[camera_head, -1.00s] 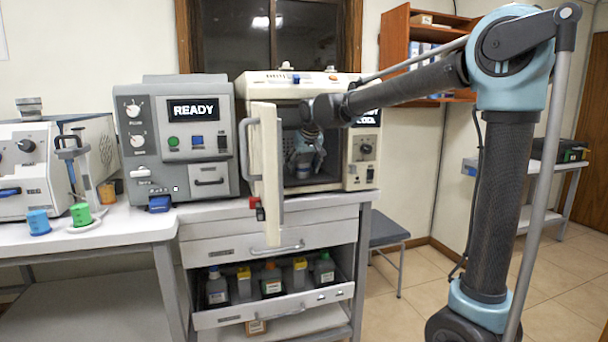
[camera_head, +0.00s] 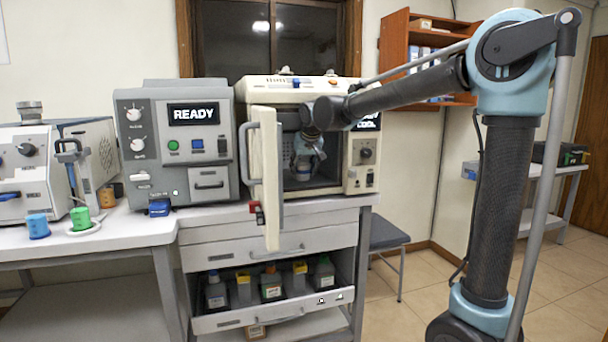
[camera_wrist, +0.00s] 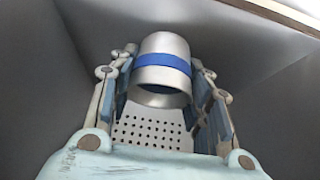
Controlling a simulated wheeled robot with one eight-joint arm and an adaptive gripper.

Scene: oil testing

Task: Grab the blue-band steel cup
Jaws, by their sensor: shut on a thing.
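The steel cup with the blue band (camera_wrist: 166,79) stands out clearly in the wrist view, between my gripper's two fingers. Its open lower rim faces the camera, above a perforated plate. My gripper (camera_head: 306,153) is inside the open chamber of the cream oven (camera_head: 256,89) and is shut on the cup. In the head view the cup is small and partly hidden by the fingers. The oven door (camera_head: 270,180) stands open toward the camera.
A grey machine reading READY (camera_head: 177,140) stands left of the oven. Blue (camera_head: 38,227) and green (camera_head: 80,218) cups sit on the left table (camera_head: 110,238). An open drawer (camera_head: 275,318) of bottles lies below the oven. The chamber walls surround my gripper closely.

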